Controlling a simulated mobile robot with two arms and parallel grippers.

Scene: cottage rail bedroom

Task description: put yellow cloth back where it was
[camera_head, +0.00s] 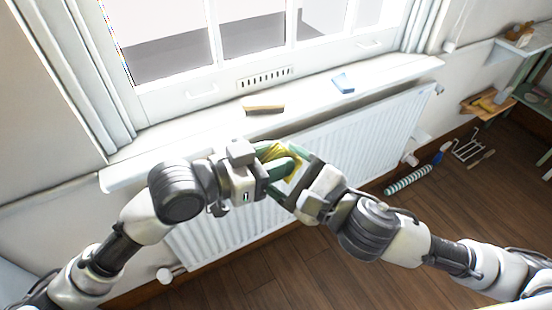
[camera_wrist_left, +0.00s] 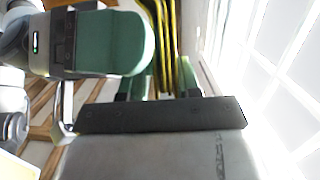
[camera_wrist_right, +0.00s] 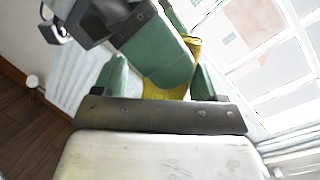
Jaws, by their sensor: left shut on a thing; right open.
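The yellow cloth (camera_head: 271,148) is up in front of the radiator, just below the windowsill edge. My left gripper (camera_head: 279,161) is shut on it; the cloth hangs in folds between its green fingers in the left wrist view (camera_wrist_left: 165,40). My right gripper (camera_head: 290,177) is open and close against the left one, its fingers spread on either side of the cloth. In the right wrist view the cloth (camera_wrist_right: 165,92) shows between the right fingers, partly hidden by a green finger of my left gripper. Whether the right fingers touch it, I cannot tell.
The white windowsill (camera_head: 205,132) holds a tan block-like object (camera_head: 263,109) and a blue item (camera_head: 343,84). The white radiator (camera_head: 365,135) stands below. A striped roll (camera_head: 408,180) and a wire rack (camera_head: 468,147) lie on the floor at right, near a wooden tray (camera_head: 510,104).

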